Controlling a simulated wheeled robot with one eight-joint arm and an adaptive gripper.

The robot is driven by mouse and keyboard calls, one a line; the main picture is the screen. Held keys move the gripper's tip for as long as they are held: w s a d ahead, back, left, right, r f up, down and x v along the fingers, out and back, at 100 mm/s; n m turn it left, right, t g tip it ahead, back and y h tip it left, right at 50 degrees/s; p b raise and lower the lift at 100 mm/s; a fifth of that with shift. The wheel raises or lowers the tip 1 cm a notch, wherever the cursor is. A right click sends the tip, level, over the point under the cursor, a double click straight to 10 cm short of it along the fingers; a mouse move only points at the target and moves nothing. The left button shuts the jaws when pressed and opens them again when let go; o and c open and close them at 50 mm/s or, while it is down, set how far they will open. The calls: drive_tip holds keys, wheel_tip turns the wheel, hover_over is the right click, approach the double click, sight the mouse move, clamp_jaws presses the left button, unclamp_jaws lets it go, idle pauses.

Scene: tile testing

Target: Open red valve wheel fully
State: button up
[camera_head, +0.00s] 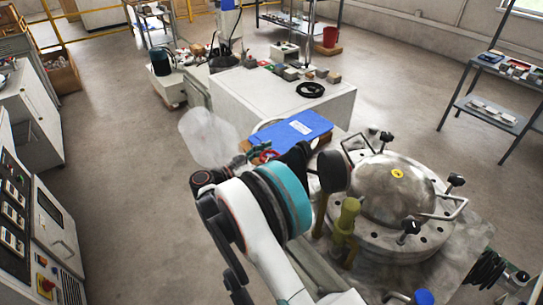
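A small red curved part (268,156), which looks like the rim of the red valve wheel, shows just beyond my arm, near the middle of the picture. Only part of it is visible; my arm hides what is below it. A small green fitting (258,147) is beside it. My white arm with a teal band reaches up from the bottom. Dark parts at its far end, likely my gripper (293,158), are close to the right of the red part. Fingers cannot be made out, and I cannot tell whether they touch the wheel.
A domed metal vessel lid (395,188) with clamps and handles stands right of my arm. An olive-yellow valve body (345,225) stands close to the arm. A blue item (292,130) lies behind the wheel, before a white bench (270,100). Control cabinets (30,225) line the left; floor between is clear.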

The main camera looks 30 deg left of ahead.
drive_tip(key=shift+y, duration=0.3)
drive_tip(key=shift+c, duration=0.2)
drive_tip(key=n+t+y, duration=0.1)
drive_tip(key=n+y, duration=0.2)
drive_tip(key=y, duration=0.1)
drive_tip(key=n+t+y, duration=0.1)
drive_tip(key=n+y, duration=0.2)
drive_tip(key=y, duration=0.2)
drive_tip(key=shift+n, duration=0.3)
drive_tip(key=n+y, duration=0.1)
drive_tip(key=y, duration=0.1)
drive_tip(key=n+y, duration=0.2)
drive_tip(key=y, duration=0.1)
drive_tip(key=shift+a+g+y, duration=0.1)
drive_tip(key=shift+g+y, duration=0.2)
drive_tip(key=shift+a+n+g+y, duration=0.2)
drive_tip(key=shift+n+g+y, duration=1.3)
drive_tip(key=shift+n+y, duration=0.85)
drive_tip(key=shift+y, duration=0.45)
drive_tip(key=o, duration=1.1)
drive_tip(key=shift+a, duration=0.1)
drive_tip(key=shift+r, duration=0.1)
